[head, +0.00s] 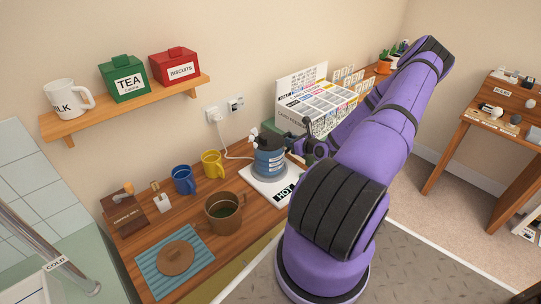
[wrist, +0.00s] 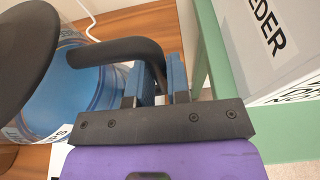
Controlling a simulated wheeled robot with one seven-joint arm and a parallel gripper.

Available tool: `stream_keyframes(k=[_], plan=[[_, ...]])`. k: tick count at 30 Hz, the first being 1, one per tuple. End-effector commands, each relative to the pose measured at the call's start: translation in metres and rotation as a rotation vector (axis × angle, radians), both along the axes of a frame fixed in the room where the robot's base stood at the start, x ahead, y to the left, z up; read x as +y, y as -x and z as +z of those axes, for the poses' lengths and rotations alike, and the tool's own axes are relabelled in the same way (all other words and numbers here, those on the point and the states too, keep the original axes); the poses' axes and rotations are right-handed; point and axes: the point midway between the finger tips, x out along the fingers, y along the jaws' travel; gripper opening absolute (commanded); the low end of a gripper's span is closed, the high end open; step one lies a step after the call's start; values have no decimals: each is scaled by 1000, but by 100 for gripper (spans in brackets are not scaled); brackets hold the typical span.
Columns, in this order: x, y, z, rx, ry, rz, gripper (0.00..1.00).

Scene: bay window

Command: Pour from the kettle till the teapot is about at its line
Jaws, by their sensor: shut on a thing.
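The blue kettle (head: 268,158) with a dark lid stands upright on a grey base on a white pad marked HOT (head: 282,189). My gripper (head: 310,146) is at its right side. In the wrist view my gripper (wrist: 156,88) is shut on the dark handle (wrist: 118,50) of the kettle, whose blue body (wrist: 70,90) shows at left. The brown teapot (head: 224,225) stands open, left and in front of the kettle, with dark greenish liquid inside. Its fill line cannot be made out. A brown lid (head: 176,257) lies on a blue mat (head: 148,262).
A blue mug (head: 183,180) and a yellow mug (head: 211,164) stand behind the teapot. A coffee box (head: 124,212) and small white container (head: 161,202) are at left. A card rack (head: 302,98) and green box stand behind my gripper. A white cord runs to the wall socket (head: 215,114).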

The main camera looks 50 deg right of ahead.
Motion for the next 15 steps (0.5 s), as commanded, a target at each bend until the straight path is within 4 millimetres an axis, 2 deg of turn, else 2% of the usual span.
stream_keyframes(k=[15], plan=[[0, -1, 13, -3, -1, 0, 0]])
